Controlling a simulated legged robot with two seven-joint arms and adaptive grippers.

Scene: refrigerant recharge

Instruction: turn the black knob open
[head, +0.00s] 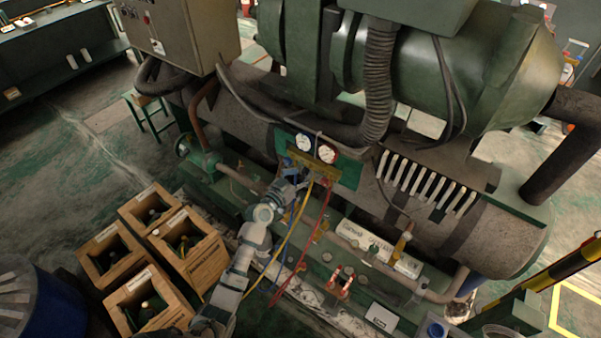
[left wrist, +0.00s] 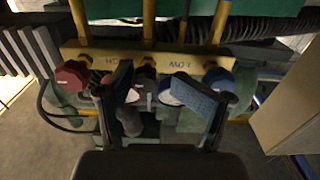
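The gauge manifold, a yellow bar (left wrist: 160,60) marked HIGH and LOW, fills the upper left wrist view; its two round gauges (head: 315,148) show in the head view. A red knob (left wrist: 72,76) is at its left end and a blue knob (left wrist: 218,80) is at right. A dark, knob-like piece (left wrist: 129,120) shows between my fingers; I cannot tell for sure that it is the black knob. My left gripper (head: 303,180) is at the manifold, also in the left wrist view (left wrist: 160,92), its fingers apart around the middle fittings. No clear grip shows. My right gripper is out of view.
Yellow (head: 292,235) and red (head: 318,225) hoses hang below the manifold, close to my arm. Wooden crates (head: 190,250) with bottles stand at lower left. The large green machine (head: 480,70) blocks the space behind. Open floor (head: 60,150) lies at left.

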